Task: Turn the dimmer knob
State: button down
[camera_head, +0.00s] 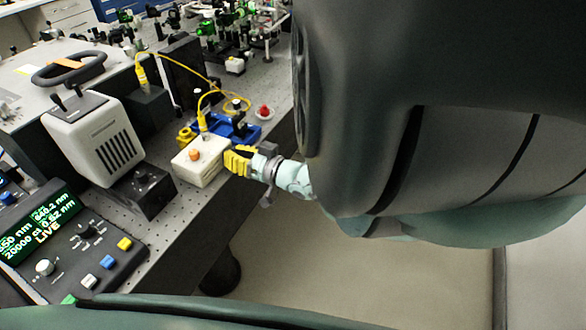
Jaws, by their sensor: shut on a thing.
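My gripper (238,160), with yellow fingertips, is at the right side face of this box, coming in from the right. The fingers are shut on a small part at that face, which they hide; it appears to be the dimmer knob. The orange cap is apart from the fingers.
The perforated bench (188,220) ends just below my gripper, with open floor beyond. A blue device (238,130) and a red button (264,112) are close behind. A vented grey-white unit (95,140) and a control console (75,245) stand left.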

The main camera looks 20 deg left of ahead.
jog(key=c, duration=1.3)
grip_release()
jog(key=shift+r, duration=0.25)
jog(key=o, duration=0.3)
jog(key=shift+o, duration=0.2)
jog(key=shift+w+f, duration=0.1)
jog(key=shift+n+p, duration=0.3)
